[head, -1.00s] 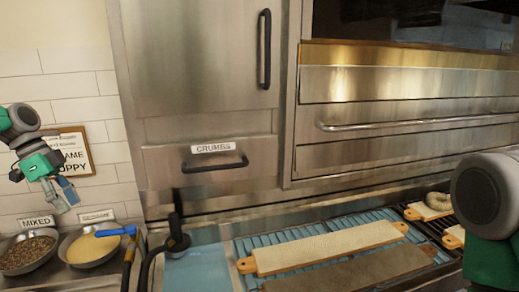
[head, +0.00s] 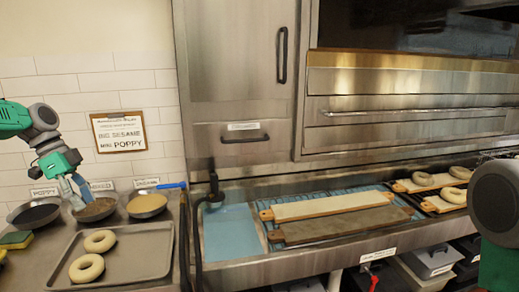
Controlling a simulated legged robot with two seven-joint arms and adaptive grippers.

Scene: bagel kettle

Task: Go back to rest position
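My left gripper (head: 76,192) hangs at the left of the head view, over the row of seed bowls. Its grey-blue fingers point down and stand apart, with nothing seen between them. The fingertips overlap the middle bowl of mixed seeds (head: 98,211) in the picture; I cannot tell whether they touch it. Part of my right arm shows at the right edge, but its gripper is out of view.
A poppy bowl (head: 33,216) and sesame bowl (head: 147,206) flank the middle bowl. A metal tray (head: 140,262) holds two bagels (head: 86,267). Boards (head: 330,206) lie on a blue rack before the oven (head: 400,110). More bagels (head: 453,195) sit at right.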

